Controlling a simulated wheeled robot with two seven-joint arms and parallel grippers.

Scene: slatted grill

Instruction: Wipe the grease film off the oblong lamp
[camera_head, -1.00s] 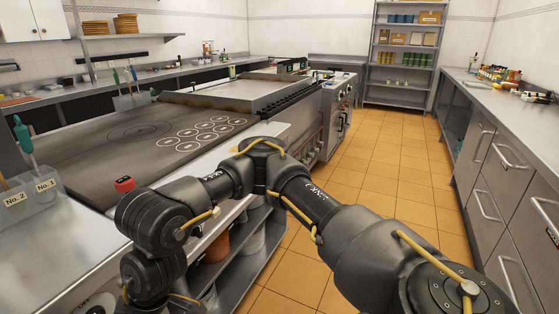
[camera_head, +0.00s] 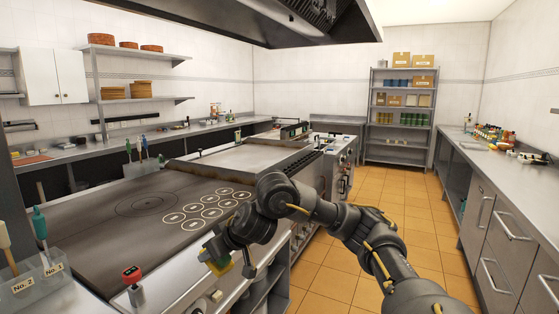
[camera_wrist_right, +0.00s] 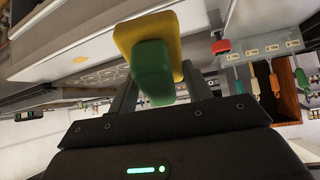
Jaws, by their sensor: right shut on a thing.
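My right gripper (camera_head: 220,256) is at the front edge of the grill in the head view. It is shut on a yellow and green block, sponge-like in look. The block's yellow part (camera_wrist_right: 165,32) and green part (camera_wrist_right: 152,72) show between the fingers in the right wrist view. A little of the block (camera_head: 222,267) shows below the wrist in the head view. A dark hood (camera_head: 300,22) hangs at the top of the head view, with slats under it. I cannot make out an oblong lamp or a grease film. My left gripper is not in view.
The grill plate (camera_head: 110,222) lies left of my right gripper. A red-topped item (camera_head: 132,274) stands near its front edge. A clear holder with handled tools (camera_head: 42,275) is at lower left. The orange-tiled floor (camera_head: 320,275) is free beyond my arm.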

